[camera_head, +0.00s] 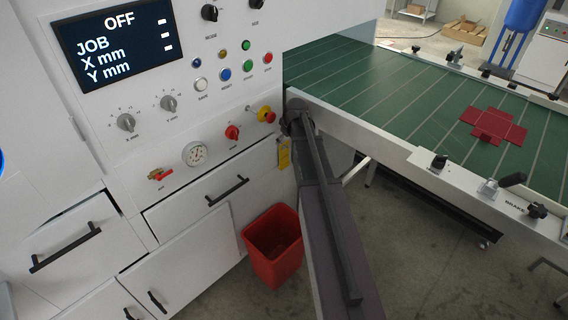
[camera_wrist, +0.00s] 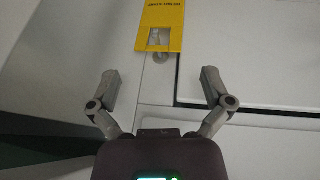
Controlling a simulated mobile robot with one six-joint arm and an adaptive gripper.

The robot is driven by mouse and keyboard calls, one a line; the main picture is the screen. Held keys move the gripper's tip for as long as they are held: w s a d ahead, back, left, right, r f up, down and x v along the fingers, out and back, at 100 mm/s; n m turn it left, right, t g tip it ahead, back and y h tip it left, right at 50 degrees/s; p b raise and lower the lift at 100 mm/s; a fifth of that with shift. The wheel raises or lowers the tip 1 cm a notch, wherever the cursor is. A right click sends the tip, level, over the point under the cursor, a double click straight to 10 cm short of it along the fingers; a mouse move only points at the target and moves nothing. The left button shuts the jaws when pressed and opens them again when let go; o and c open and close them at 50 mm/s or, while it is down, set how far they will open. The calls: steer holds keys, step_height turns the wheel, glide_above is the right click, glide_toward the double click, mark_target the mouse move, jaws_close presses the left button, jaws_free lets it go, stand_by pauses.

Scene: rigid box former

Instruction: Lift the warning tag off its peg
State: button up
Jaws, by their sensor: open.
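The yellow warning tag (camera_head: 284,155) hangs on the white machine front below the red-and-yellow knob, just left of my arm's end. In the wrist view the tag (camera_wrist: 175,14) is at the top centre, with dark lettering and a cut-out window at its lower edge. A small rounded grey piece (camera_wrist: 160,57), possibly the peg, shows just below that window. My gripper (camera_wrist: 160,83) is open, its two fingers wide apart and empty. The tag lies beyond the fingertips, roughly centred between them and apart from them. In the head view my arm hides most of the gripper.
A control panel with a dark screen (camera_head: 117,42), knobs and buttons is above left. Drawers with black handles (camera_head: 228,191) are below. A red bin (camera_head: 274,247) stands on the floor beside my arm. A green conveyor table (camera_head: 400,95) with a dark red box blank (camera_head: 493,126) is at right.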

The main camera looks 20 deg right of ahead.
steer(key=shift+f, duration=0.1)
stand_by(0.3)
steer(key=b, duration=0.5)
glide_above(284, 155)
steer(key=shift+s+d+f, duration=0.1)
steer(key=shift+s+f, duration=0.05)
steer(key=shift+f, duration=2.2)
steer(key=c, duration=0.8)
